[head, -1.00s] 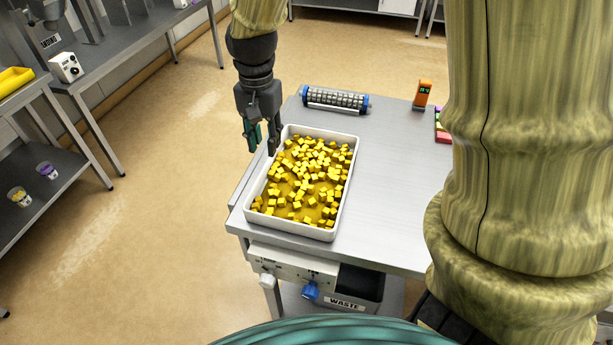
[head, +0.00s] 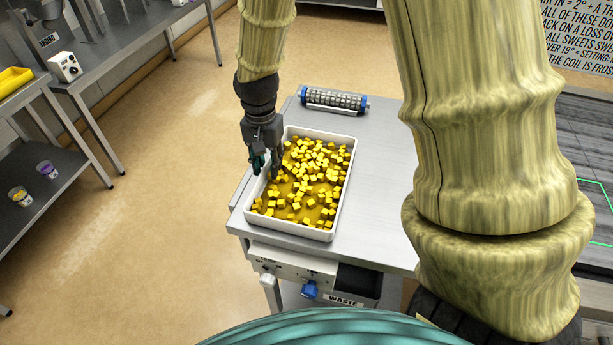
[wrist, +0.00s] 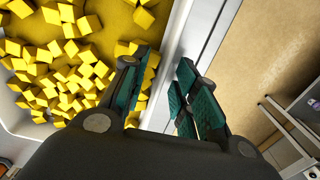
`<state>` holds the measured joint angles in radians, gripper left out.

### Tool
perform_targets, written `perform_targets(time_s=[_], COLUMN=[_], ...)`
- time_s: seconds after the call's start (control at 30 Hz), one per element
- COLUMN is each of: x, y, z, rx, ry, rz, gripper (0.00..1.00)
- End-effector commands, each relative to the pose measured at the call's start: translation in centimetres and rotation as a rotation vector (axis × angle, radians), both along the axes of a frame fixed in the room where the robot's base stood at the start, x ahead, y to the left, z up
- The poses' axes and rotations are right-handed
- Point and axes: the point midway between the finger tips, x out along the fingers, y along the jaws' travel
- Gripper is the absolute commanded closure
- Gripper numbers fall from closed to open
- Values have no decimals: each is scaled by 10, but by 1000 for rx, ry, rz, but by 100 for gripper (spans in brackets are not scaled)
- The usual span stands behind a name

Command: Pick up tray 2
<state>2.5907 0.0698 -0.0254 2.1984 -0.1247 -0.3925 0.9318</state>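A white rectangular tray (head: 343,197) full of yellow cubes stands on the steel table. No number shows on it, so I cannot tell for sure that it is tray 2. My gripper (head: 268,167) points down at the tray's left long side, toward the far end. In the wrist view my gripper (wrist: 163,92) is open, with one teal-padded finger on the cube side and the other on the outer side. The white rim of the tray (wrist: 178,45) runs between them. I cannot tell whether either finger touches it.
A blue-ended roller (head: 334,101) lies behind the tray on the steel table (head: 385,150). A waste box (head: 350,295) and a panel with a blue knob (head: 309,289) are below the front edge. Floor (head: 150,200) is clear to the left.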

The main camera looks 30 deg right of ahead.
Motion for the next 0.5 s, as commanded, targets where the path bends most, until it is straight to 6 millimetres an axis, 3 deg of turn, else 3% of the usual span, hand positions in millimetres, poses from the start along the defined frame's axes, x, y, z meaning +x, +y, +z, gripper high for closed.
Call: perform_targets(time_s=[0.3,0.5], x=[0,0], y=[0,0], z=[-3,-3], rx=[0,0], ry=[0,0], rz=[-1,-1], gripper=[71,100])
